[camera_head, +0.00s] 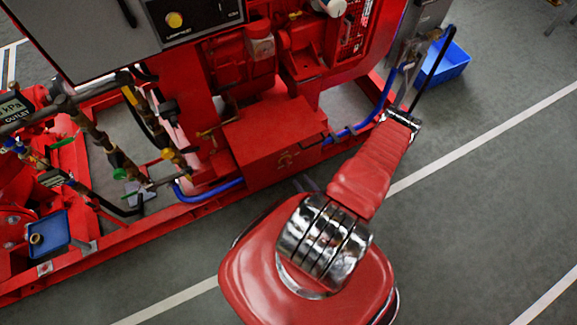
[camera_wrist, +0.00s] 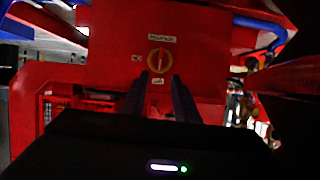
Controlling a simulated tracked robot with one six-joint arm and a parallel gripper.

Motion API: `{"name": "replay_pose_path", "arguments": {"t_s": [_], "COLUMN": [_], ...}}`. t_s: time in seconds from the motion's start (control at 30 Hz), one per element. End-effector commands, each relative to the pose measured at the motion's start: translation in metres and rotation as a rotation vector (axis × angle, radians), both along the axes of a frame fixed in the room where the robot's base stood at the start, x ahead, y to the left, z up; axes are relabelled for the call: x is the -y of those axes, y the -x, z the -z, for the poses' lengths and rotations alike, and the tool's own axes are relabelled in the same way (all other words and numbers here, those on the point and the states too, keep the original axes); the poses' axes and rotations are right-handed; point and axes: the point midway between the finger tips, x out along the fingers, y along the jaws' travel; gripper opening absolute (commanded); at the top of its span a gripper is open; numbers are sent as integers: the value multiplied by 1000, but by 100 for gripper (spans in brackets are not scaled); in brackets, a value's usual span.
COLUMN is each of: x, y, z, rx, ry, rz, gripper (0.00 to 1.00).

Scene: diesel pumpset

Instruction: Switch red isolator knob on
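In the wrist view, a round yellow knob with a red grip (camera_wrist: 159,61) sits on a red panel (camera_wrist: 205,60). Its grip looks about upright in the picture. Small pale labels stand above, left of and below it, too blurred to read. My gripper (camera_wrist: 159,82) shows as two dark fingers, apart and empty. The fingertips lie just below the knob in the picture, one to each side. Whether they touch the panel I cannot tell. In the head view, I cannot make out the knob or my fingers clearly.
In the head view, the red pumpset frame with a red box (camera_head: 265,140) fills the left and middle. Blue hoses (camera_head: 375,115) run along it. A blue crate (camera_head: 447,65) stands on the floor at upper right. The grey floor (camera_head: 480,210) at right is clear.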

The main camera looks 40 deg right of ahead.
Motion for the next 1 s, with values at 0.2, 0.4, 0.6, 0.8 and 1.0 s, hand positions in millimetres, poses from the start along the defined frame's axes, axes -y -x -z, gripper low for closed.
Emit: {"name": "replay_pose_path", "arguments": {"t_s": [0.2, 0.4, 0.6, 0.8, 1.0], "x": [3, 6, 10, 15, 20], "y": [-14, -28, -43, -59, -78], "z": [6, 12, 18, 25, 33], "rx": [0, 0, 1, 1, 1], "ry": [1, 1, 1, 2, 2], "rz": [-4, -5, -4, -5, -5], "gripper": [28, 28, 28, 28, 28]}}
